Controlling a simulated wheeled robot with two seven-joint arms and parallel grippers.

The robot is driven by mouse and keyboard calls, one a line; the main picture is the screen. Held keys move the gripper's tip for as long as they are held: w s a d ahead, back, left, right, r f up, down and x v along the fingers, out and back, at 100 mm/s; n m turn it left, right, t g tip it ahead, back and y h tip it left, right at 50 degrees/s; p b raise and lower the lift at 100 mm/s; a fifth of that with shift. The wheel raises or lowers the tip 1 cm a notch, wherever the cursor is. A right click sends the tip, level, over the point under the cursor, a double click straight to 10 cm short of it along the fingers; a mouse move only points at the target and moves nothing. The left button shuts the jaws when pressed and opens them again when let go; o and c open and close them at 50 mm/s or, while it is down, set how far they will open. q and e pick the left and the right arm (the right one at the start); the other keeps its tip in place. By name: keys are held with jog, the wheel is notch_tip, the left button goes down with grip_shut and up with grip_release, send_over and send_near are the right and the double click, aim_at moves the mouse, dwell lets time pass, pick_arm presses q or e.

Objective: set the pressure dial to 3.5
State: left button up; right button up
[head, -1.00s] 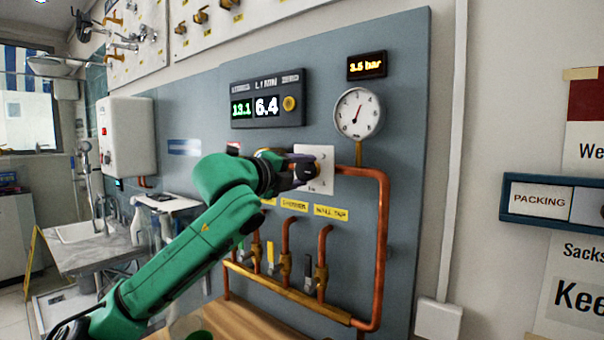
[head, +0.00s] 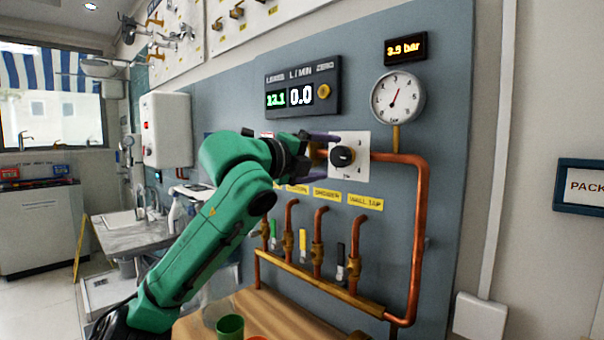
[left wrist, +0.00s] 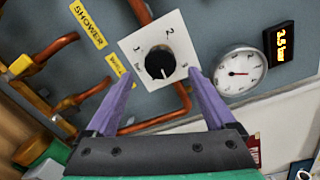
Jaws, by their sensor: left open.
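The pressure dial is a black round knob (head: 342,156) on a white numbered plate (head: 361,143) on the grey-blue panel. The knob (left wrist: 160,64) also shows in the left wrist view, its pale mark pointing toward the picture's lower edge. My left gripper (head: 326,153) is open just in front of the plate; in the left wrist view its purple fingers (left wrist: 160,75) stand on either side of the knob, seemingly apart from it. The orange pressure display (left wrist: 283,45) reads about 3.5 bar; in the head view its last digit is blurred. My right gripper is out of view.
A round white gauge (head: 397,97) with a red needle stands right of the knob. A flow display (head: 302,95) is above left. Copper pipes (head: 418,230) and several small valves (head: 353,268) are below. A green cup (head: 230,326) stands on the wooden bench.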

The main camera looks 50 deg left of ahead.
pick_arm(q)
jog(key=s+d+b, duration=0.1)
jog(key=s+b, duration=0.1)
jog(key=s, duration=0.7)
jog(key=shift+s+d+r, duration=0.2)
jog(key=shift+s, duration=0.15)
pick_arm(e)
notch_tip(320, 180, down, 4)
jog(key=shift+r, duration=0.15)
